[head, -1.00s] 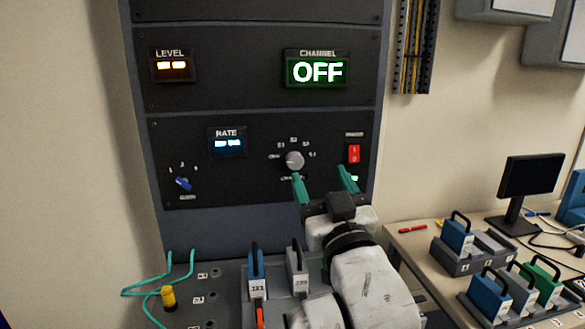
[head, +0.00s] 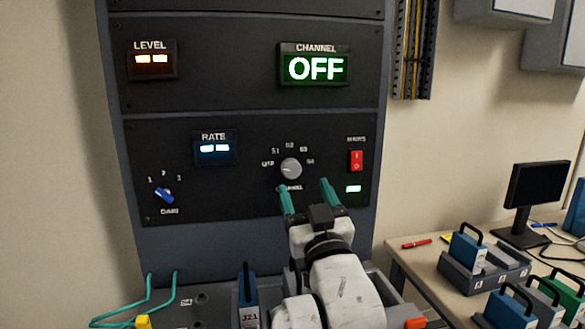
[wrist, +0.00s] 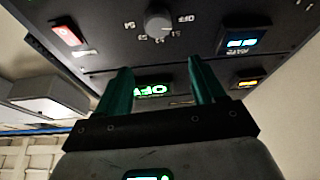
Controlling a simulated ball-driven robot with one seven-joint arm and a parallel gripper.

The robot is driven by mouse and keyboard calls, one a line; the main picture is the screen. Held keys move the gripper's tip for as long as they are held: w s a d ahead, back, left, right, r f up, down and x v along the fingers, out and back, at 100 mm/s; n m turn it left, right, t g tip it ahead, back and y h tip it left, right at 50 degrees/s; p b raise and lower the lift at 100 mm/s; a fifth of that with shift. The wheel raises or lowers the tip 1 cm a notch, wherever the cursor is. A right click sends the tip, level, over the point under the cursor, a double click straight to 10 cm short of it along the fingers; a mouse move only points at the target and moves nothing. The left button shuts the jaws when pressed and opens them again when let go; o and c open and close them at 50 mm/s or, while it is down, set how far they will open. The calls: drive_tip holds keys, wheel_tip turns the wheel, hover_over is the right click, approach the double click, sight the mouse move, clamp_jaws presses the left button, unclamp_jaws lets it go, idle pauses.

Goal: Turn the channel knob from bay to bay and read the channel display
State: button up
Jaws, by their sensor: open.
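The grey channel knob (head: 291,169) sits on the lower dark panel in the head view, ringed by position labels, with OFF at its left. It also shows in the wrist view (wrist: 158,23). The channel display (head: 315,68) above it reads OFF in green; it shows upside down between my fingers in the wrist view (wrist: 153,89). My gripper (head: 307,190) is open and empty, its two green fingers apart, just below and to the right of the knob in the head view. I see no contact with the knob.
Nearby on the panel are the blue gain knob (head: 165,195), rate display (head: 214,148), level display (head: 152,59) and red mains switch (head: 356,161). A blue module (head: 248,299) stands below. A bench with a monitor (head: 538,187) is at right.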

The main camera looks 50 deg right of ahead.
sight(292, 172)
drive_tip(key=w+d, duration=0.1)
drive_tip(key=w, duration=0.1)
drive_tip(key=w+d+p, duration=0.1)
drive_tip(key=w+d, duration=0.1)
drive_tip(key=w, duration=0.1)
drive_tip(key=w+d+r+p, duration=0.1)
drive_tip(key=w, duration=0.1)
drive_tip(key=shift+w+d, duration=0.25)
drive_tip(key=shift+d, duration=0.15)
drive_tip(key=shift+w+d+r, duration=0.1)
drive_tip(key=shift+w+d, duration=0.15)
drive_tip(key=shift+w, duration=0.25)
drive_tip(key=shift+c, duration=0.3)
drive_tip(key=c, duration=1)
